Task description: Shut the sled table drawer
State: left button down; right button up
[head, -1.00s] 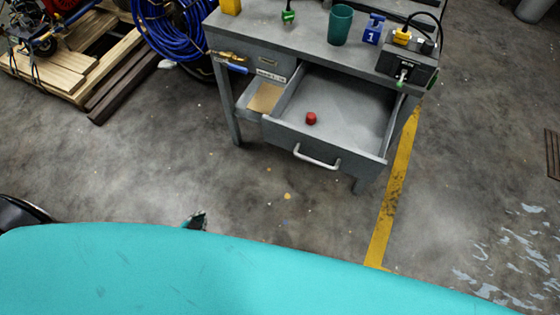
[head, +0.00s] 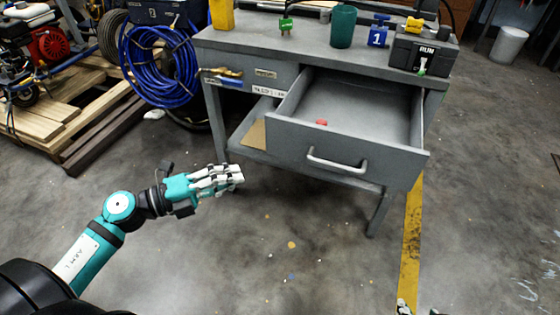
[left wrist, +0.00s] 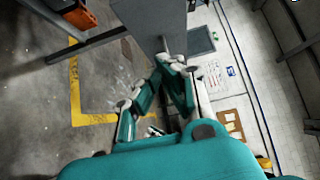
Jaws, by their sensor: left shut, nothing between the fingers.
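The grey sled table (head: 345,50) has its wide drawer (head: 345,147) pulled well out toward me. A pale bar handle (head: 337,161) is on the drawer front. A small red object (head: 321,123) lies inside the drawer. My left gripper (head: 238,175) is shut and empty, in front of the table and left of the drawer front, apart from the handle. Its shut fingers also show in the left wrist view (left wrist: 165,80), with a grey panel beyond that I cannot identify for sure. Only a scrap of what looks like my right gripper (head: 405,307) shows at the bottom edge.
On the tabletop are a green cup (head: 343,27), a blue block marked 1 (head: 377,37) and a dark RUN box (head: 424,54). A blue hose coil (head: 160,65) and wooden pallet (head: 60,125) stand at left. The floor before the drawer is clear.

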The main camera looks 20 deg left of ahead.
pick_arm(q)
send_near(297, 145)
jog(key=d, duration=0.4)
jog(key=w+b, duration=0.1)
jog(key=w, duration=0.2)
jog(key=shift+a+f, duration=0.1)
jog(key=shift+w, duration=0.25)
pick_arm(e)
jog(key=w+a+r+t+y, duration=0.1)
jog(key=w+r+t, duration=0.2)
jog(key=w, duration=0.1)
jog(key=shift+w+a+r, duration=0.25)
jog(key=shift+w+a, duration=0.05)
jog(key=shift+a, duration=0.1)
pick_arm(q)
jog(key=shift+w, duration=0.15)
